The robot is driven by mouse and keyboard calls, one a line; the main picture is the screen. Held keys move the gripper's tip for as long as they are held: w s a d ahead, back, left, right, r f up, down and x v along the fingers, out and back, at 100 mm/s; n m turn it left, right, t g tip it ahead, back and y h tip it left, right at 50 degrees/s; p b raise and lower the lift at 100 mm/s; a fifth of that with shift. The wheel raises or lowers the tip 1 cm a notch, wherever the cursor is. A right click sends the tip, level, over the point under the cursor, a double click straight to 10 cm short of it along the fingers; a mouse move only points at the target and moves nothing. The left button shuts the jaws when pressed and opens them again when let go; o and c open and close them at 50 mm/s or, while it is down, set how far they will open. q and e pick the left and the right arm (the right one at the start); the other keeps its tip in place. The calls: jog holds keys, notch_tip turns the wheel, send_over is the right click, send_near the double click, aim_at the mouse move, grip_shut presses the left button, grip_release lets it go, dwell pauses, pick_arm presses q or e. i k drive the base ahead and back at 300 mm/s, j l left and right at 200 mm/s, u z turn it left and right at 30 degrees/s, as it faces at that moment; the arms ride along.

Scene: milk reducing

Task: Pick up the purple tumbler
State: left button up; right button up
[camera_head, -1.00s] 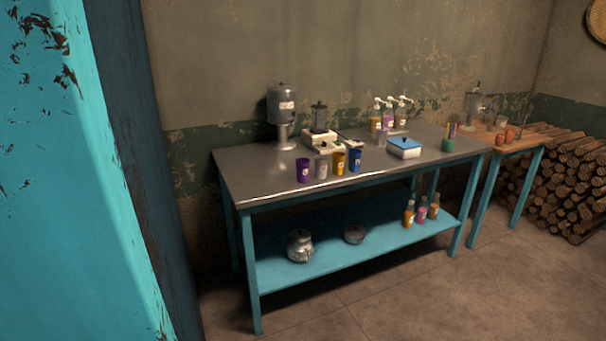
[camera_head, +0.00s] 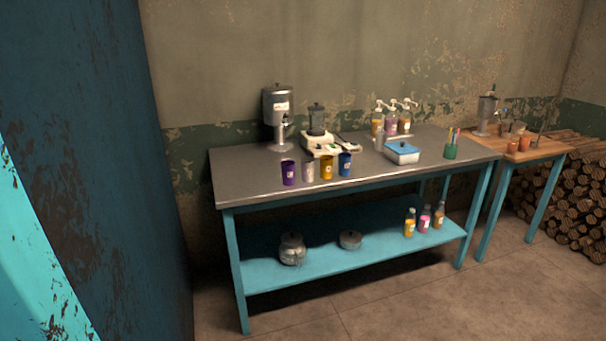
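The purple tumbler (camera_head: 288,173) stands upright near the front edge of the metal-topped table (camera_head: 245,182), at the left end of a row of tumblers. Neither of my grippers shows in the head view, and the table is some distance away.
A blue wall or door panel (camera_head: 95,150) fills the left side, close to me. A metal dispenser (camera_head: 278,115) and a blender (camera_head: 317,130) stand behind the tumblers. Pots and bottles sit on the blue lower shelf (camera_head: 330,265). The floor (camera_head: 430,305) in front is clear.

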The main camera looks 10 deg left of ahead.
aim_at(288, 167)
jog(key=i+l+u, duration=0.2)
jog(key=i+l, duration=0.15)
jog(key=i+l+u, duration=0.2)
jog(key=i+l, duration=0.15)
jog(key=l, duration=0.25)
